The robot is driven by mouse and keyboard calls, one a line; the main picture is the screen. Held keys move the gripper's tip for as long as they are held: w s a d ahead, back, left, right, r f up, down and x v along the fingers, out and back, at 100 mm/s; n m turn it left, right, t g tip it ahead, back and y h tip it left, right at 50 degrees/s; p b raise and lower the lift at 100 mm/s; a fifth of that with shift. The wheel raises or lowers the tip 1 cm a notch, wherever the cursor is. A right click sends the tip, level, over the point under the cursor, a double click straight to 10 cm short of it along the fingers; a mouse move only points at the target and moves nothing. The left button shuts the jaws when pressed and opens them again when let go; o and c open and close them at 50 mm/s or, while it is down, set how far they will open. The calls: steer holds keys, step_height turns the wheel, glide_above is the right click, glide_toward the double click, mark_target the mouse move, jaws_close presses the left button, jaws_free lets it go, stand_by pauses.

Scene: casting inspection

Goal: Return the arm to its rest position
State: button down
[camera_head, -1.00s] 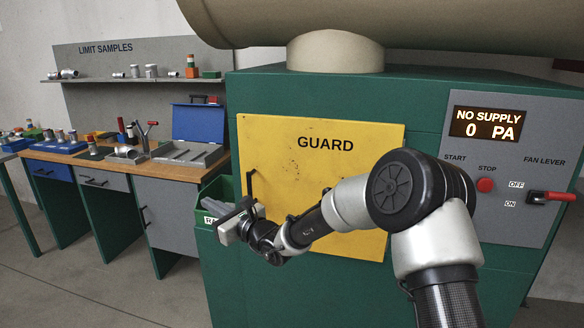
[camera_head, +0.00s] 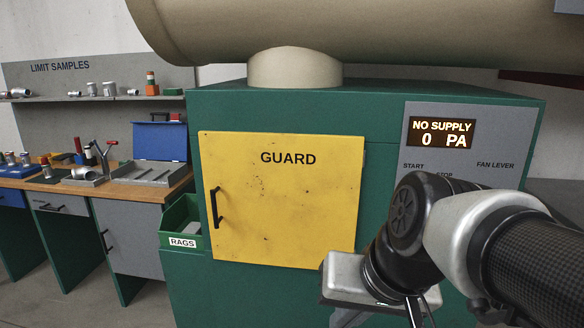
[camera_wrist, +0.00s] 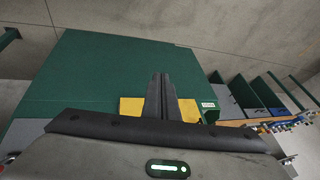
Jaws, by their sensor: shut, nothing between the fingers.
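My gripper shows in the wrist view (camera_wrist: 160,95) with its two dark fingers together and nothing between them. In the head view my arm is folded in at the lower right, in front of the green machine (camera_head: 262,110). The fingers cannot be made out clearly there. The arm is apart from the yellow guard door (camera_head: 285,205), which is closed, with its black handle (camera_head: 216,207) on the left side.
A grey control panel (camera_head: 485,160) reads "NO SUPPLY 0 PA"; my arm hides its lower part. A green rags bin (camera_head: 180,220) hangs at the machine's left side. A workbench (camera_head: 125,190) with a blue-lidded case (camera_head: 160,140) stands at left. The floor in front of the bench is clear.

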steer(key=s+d+r+h+p, duration=0.2)
steer(key=s+d, duration=0.1)
steer(key=d, duration=0.4)
step_height(320, 180, up, 20)
steer(key=p, duration=2)
steer(key=shift+a+r+n+t, duration=0.2)
steer(key=shift+n+t, duration=0.1)
steer(key=shift+t, duration=0.1)
